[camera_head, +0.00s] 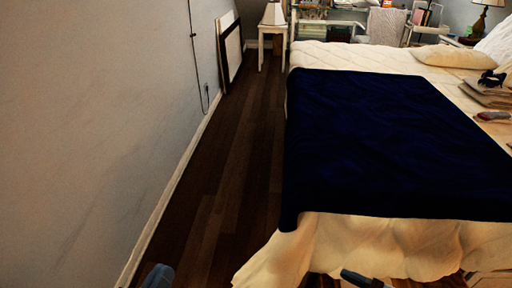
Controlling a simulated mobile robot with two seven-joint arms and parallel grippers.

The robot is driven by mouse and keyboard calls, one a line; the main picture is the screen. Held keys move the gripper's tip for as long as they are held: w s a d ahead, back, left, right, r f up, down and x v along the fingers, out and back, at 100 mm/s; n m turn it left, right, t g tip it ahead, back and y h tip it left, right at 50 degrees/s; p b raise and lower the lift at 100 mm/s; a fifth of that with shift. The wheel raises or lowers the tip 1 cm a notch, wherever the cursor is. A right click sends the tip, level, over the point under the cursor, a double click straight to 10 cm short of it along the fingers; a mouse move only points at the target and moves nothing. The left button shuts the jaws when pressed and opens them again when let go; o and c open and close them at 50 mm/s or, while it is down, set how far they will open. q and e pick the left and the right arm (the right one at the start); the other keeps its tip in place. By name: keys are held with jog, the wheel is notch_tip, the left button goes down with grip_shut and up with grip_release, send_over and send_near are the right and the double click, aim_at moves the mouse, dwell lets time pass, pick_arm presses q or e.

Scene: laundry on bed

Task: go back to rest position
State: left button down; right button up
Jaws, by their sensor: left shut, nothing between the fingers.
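My left gripper (158,276) shows only as a small blue-grey tip at the bottom edge, over the dark floor between wall and bed. It is shut and holds nothing. A blue-grey and black part of my right arm (364,280) shows at the bottom edge, in front of the bed's hanging cover. Too little of it shows to tell how its fingers stand. Both are low in the view and apart from the bed top. The bed (400,57) has a cream quilt, with a dark navy blanket (390,140) spread flat across it and hanging slightly over the near edge.
A plain grey wall (90,120) runs along the left. A clear strip of dark wood floor (225,180) lies between wall and bed. A small white table (272,35) stands at the far end. A pillow (453,57) and folded items (487,95) lie at the bed's right.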

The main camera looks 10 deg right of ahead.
jog(key=w+a+r+m+t+h, duration=0.2)
jog(key=w+a+r+m+t, duration=0.2)
jog(key=a+r+m+t, duration=0.35)
pick_arm(q)
jog(key=s+a+r+g+y+p, duration=0.4)
jog(key=a+r+g+y+p, duration=0.1)
jog(key=p, duration=3.1)
jog(key=shift+a+r+g, duration=0.6)
jog(key=shift+a+r, duration=0.35)
jog(key=shift+a, duration=0.2)
pick_arm(e)
jog(key=s+d+r+m+g+h, duration=0.1)
jog(key=s+d+r+g+h, duration=0.3)
jog(key=d+r+g+h, duration=0.1)
jog(key=d+r+g, duration=0.1)
jog(key=d+g, duration=0.1)
jog(key=g, duration=0.1)
jog(key=shift+s+r, duration=0.15)
jog(key=shift+r, duration=0.1)
pick_arm(q)
jog(key=shift+s, duration=0.1)
pick_arm(e)
jog(key=shift+c, duration=0.4)
